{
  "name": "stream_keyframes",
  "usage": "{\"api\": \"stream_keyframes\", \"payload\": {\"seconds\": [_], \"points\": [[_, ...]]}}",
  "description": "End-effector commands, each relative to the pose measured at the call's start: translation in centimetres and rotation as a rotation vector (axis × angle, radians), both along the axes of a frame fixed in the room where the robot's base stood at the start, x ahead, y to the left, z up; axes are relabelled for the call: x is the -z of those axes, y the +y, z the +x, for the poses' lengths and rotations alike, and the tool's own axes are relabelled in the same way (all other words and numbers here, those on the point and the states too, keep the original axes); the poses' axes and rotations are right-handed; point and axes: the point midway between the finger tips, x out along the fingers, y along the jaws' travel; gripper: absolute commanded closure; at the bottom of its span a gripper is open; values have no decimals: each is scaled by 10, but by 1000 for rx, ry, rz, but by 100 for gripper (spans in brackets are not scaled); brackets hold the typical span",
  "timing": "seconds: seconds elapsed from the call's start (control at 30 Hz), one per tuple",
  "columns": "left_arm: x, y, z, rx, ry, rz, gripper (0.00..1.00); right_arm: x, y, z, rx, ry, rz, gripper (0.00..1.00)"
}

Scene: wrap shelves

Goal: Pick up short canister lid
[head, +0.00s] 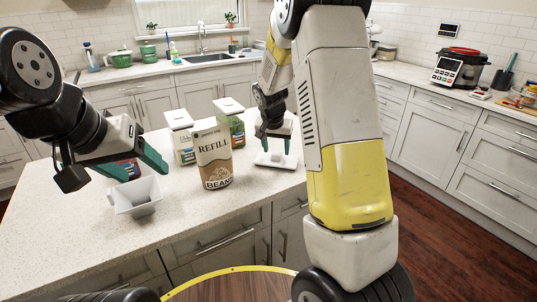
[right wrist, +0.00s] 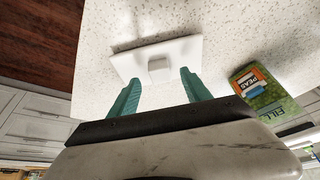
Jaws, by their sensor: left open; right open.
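A white square lid (head: 275,160) with a raised block-shaped knob lies flat on the island counter, right of the refill bag; it also shows in the right wrist view (right wrist: 185,48). My right gripper (head: 273,143) points down over this lid. Its teal fingers are apart, and in the right wrist view (right wrist: 160,77) the knob appears just beyond and between the fingertips, with no visible contact. My left gripper (head: 142,165) is open and empty at the left, above and behind an open white canister (head: 134,198).
A beans refill bag (head: 213,157) stands mid-counter. The front left counter (head: 60,225) is clear.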

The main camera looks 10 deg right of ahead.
Motion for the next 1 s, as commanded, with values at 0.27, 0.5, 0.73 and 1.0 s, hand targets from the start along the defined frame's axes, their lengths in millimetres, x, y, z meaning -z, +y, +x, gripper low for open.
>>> {"api": "stream_keyframes", "payload": {"seconds": [0.27, 0.5, 0.73, 1.0], "points": [[0, 0, 0, 0, 0, 0, 38, 25, -4, 9, 0, 1, 0, 44], [0, 0, 0, 0, 0, 0, 38, 24, -4, 9, 0, 0, 0, 55], [0, 0, 0, 0, 0, 0, 38, 24, -4, 9, 0, 0, 0, 100], [0, 0, 0, 0, 0, 0, 38, 23, -4, 9, 0, 0, 1, 100]]}}
